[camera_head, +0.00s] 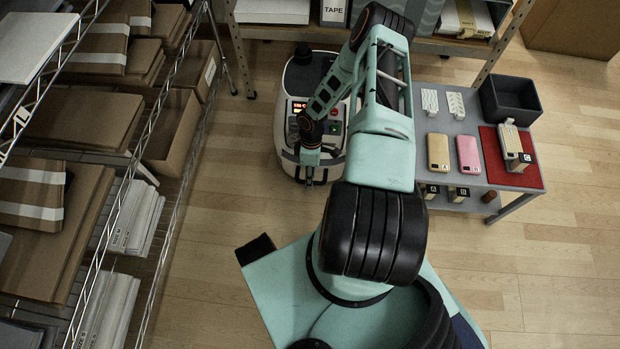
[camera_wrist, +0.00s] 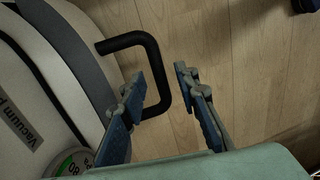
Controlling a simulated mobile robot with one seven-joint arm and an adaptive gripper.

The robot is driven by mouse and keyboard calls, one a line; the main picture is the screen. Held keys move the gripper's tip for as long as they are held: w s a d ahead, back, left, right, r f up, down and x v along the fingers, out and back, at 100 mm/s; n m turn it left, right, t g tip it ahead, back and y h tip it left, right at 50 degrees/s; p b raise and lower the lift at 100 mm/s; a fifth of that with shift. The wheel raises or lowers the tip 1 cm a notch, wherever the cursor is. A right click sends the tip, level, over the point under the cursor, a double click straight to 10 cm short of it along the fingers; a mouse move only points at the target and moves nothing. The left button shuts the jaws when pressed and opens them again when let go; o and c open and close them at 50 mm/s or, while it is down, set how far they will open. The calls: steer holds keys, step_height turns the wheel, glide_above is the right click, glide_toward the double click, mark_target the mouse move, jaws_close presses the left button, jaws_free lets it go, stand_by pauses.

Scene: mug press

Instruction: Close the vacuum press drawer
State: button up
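The vacuum press (camera_head: 289,140) is a rounded white and dark machine on the floor, with a lit red display and buttons on top. In the wrist view, its pale body (camera_wrist: 75,60) carries the "Vacuum" label and a round green-rimmed gauge. A black U-shaped handle (camera_wrist: 157,65) sticks out from its front. My gripper (camera_wrist: 160,76) is open, with one blue-grey finger on each side of the handle's outer bar. I see no clear grip on the bar. In the head view, my gripper (camera_head: 310,172) is at the press's near front, small and partly hidden by my arm.
A grey table (camera_head: 440,115) with phone cases, several small blocks, a dark bin (camera_head: 510,100) and a red mat (camera_head: 527,178) stands to the right. A wire rack (camera_head: 165,110) with cartons lines the left. A shelf stands behind the press. Wooden floor in front is partly clear.

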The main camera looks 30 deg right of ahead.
steer(key=shift+f, duration=0.1)
jaws_close()
stand_by(0.3)
